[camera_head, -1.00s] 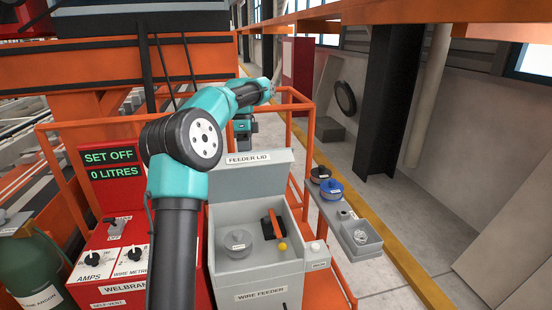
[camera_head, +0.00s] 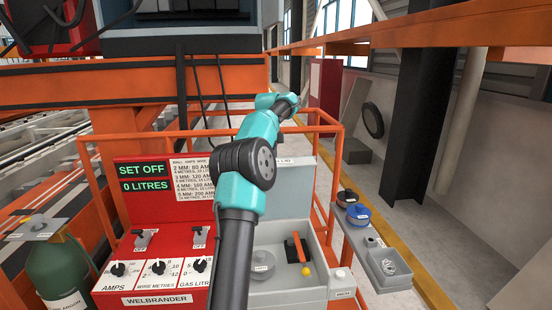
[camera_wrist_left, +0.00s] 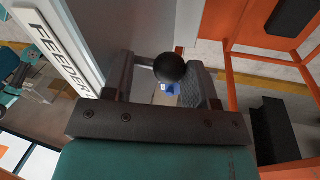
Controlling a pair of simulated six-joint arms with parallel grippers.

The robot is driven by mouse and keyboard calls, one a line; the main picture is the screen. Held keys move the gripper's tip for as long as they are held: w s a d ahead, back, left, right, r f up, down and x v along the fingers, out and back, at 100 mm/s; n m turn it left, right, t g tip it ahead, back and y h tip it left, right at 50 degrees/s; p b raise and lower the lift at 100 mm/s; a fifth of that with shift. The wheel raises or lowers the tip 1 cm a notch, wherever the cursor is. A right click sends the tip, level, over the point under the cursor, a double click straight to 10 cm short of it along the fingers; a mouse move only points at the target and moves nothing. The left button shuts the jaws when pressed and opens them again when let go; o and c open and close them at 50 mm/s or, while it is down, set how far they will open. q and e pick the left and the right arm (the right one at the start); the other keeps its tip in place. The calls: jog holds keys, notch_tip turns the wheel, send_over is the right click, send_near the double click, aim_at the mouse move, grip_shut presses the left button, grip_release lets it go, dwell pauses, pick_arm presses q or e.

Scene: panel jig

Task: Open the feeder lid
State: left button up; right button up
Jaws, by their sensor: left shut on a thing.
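The feeder lid (camera_head: 293,185) is a grey panel standing raised along the back of the open wire feeder box (camera_head: 290,299). Its label is partly covered by my arm in the head view. In the left wrist view the lid (camera_wrist_left: 66,40) edge with its lettering runs down the left side. My right gripper is not in view.
Inside the feeder box are a grey spool (camera_head: 262,264), an orange-and-black lever (camera_head: 297,247) and a yellow ball (camera_head: 306,271). A red welder panel (camera_head: 150,220) stands left. A side shelf (camera_head: 352,240) holds spools and a grey tray (camera_head: 388,266). Orange rails surround the feeder.

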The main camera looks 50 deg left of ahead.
pick_arm(q)
jog(key=f, duration=0.2)
jog(key=shift+w+a+f, duration=0.1)
jog(key=shift+a+f, duration=0.1)
jog(key=shift+f, duration=0.1)
jog(key=o, duration=0.9)
jog(key=shift+r, duration=0.15)
jog(key=shift+s+d+v, duration=0.1)
jog(key=shift+d+v, duration=0.05)
jog(key=shift+v, duration=0.6)
jog(key=shift+s+d+v, duration=0.1)
jog(key=shift+d+v, duration=0.05)
jog(key=shift+v, duration=0.55)
jog(key=shift+s+d+v, duration=0.1)
jog(key=shift+d+v, duration=0.05)
jog(key=shift+v, duration=0.6)
jog(key=shift+s+d+r, duration=0.1)
jog(key=shift+d+r, duration=0.15)
jog(key=shift+r, duration=0.3)
jog(key=shift+s+d+r, duration=0.25)
jog(key=shift+s+d, duration=1.2)
jog(key=shift+d, duration=0.75)
jog(key=shift+s+d+r, duration=0.25)
jog(key=shift+s+d, duration=1.2)
jog(key=shift+d, duration=0.75)
jog(key=shift+s+d+r, duration=0.25)
jog(key=shift+s+d, duration=1.25)
jog(key=shift+d, duration=0.7)
jog(key=shift+c, duration=0.2)
